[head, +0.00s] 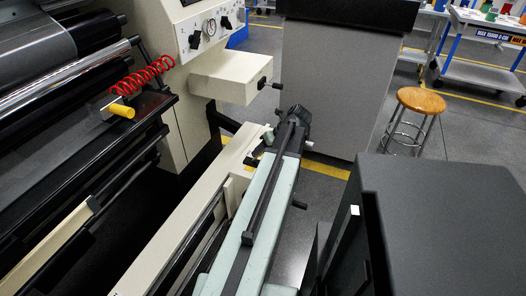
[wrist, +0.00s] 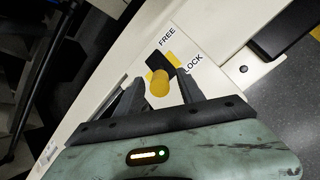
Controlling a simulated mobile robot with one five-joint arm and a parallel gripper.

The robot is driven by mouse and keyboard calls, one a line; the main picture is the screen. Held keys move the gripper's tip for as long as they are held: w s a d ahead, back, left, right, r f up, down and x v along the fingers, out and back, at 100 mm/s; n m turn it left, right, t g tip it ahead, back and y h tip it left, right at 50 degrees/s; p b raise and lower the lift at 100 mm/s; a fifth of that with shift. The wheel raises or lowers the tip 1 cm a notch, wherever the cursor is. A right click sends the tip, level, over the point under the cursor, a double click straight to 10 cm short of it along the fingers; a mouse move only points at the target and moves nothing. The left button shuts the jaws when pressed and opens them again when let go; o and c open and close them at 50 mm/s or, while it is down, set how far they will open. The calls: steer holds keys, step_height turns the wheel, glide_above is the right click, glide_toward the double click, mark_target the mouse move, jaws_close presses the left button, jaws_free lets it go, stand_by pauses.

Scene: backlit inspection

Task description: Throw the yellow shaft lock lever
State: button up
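The shaft lock lever has a round yellow knob (wrist: 159,86) and a dark arm, on a cream panel in the wrist view. The word FREE (wrist: 167,36) is printed above it and LOCK (wrist: 192,64) to its right. My gripper (wrist: 160,77) is open, one dark finger left of the knob and one right of it. I cannot tell whether either finger touches the knob. In the head view my gripper (head: 262,142) is at the far end of my pale green arm, by the cream machine frame; the lever is not made out there.
A cream control box (head: 230,75) with a dark knob stands above and beyond my gripper. A grey cabinet (head: 340,90) stands behind, a stool (head: 420,101) at right.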

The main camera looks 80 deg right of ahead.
steer(key=shift+r, duration=0.15)
steer(key=p+v, duration=0.6)
steer(key=v, duration=0.1)
steer(key=shift+s+r, duration=0.2)
